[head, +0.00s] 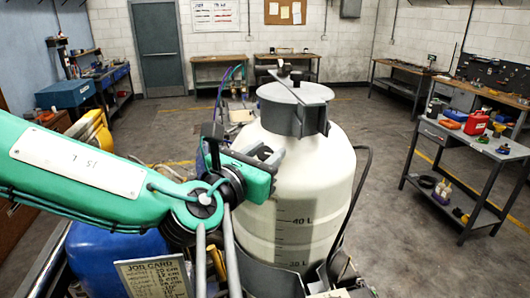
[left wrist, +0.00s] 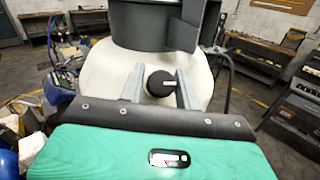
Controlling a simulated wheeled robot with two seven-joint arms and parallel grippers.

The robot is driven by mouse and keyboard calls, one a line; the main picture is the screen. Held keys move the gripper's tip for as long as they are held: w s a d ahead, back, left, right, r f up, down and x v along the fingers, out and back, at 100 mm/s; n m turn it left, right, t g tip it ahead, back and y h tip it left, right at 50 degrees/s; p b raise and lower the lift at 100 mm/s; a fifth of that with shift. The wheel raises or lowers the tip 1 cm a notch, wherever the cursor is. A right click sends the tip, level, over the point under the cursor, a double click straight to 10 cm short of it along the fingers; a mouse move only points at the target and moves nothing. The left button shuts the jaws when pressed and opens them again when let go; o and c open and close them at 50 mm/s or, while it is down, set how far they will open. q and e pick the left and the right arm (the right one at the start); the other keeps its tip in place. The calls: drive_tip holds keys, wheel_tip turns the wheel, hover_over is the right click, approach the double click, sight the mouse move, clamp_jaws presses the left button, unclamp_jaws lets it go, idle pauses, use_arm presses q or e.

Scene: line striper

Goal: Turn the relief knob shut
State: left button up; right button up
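The relief knob (left wrist: 160,84) is a round black knob with a pale pointer mark that points right in the left wrist view. It sits on the shoulder of the white tank (head: 302,195), below the grey collar. My left gripper (left wrist: 160,70) is open, with one grey finger on each side of the knob. Gaps show between the fingers and the knob; I cannot tell how deep the fingers reach. In the head view my left gripper (head: 268,158) is against the tank's upper left side, and I cannot clearly make out the knob there. My right gripper is not in view.
A grey collar and lid (head: 295,93) top the tank. A black hose (head: 359,190) runs down its right side. A job card (head: 155,276) and a blue container (head: 100,255) are at lower left. A grey cart (head: 470,155) stands at right, with open floor between.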

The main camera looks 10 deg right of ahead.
use_arm(q)
drive_tip(key=c, duration=0.6)
drive_tip(key=shift+o, duration=0.2)
drive_tip(key=shift+f+n+b, duration=0.15)
drive_tip(key=shift+n+b, duration=0.25)
drive_tip(key=shift+b, duration=0.25)
drive_tip(key=n+t+y+b, duration=0.1)
drive_tip(key=n+y+b, duration=0.3)
drive_tip(key=n+b, duration=0.1)
drive_tip(key=n+t+y+b, duration=0.2)
drive_tip(key=n+y+b, duration=0.2)
drive_tip(key=n+b, duration=0.1)
drive_tip(key=shift+f+n+b, duration=0.15)
drive_tip(key=shift+n+b, duration=0.15)
drive_tip(key=shift+n, duration=0.4)
drive_tip(key=n+y+b, duration=0.2)
drive_tip(key=n+y, duration=0.1)
drive_tip(key=n, duration=0.1)
drive_tip(key=shift+n+b, duration=0.3)
drive_tip(key=shift+b, duration=0.1)
drive_tip(key=n+g+y+b, duration=0.1)
drive_tip(key=n, duration=0.1)
drive_tip(key=n+g+y, duration=0.1)
drive_tip(key=n, duration=0.1)
drive_tip(key=n+g+y+b, duration=0.1)
drive_tip(key=n, duration=0.1)
drive_tip(key=shift+r+y+b, duration=0.25)
drive_tip(key=shift+y+b, duration=0.05)
drive_tip(key=shift+b, duration=0.05)
drive_tip(key=o, duration=1)
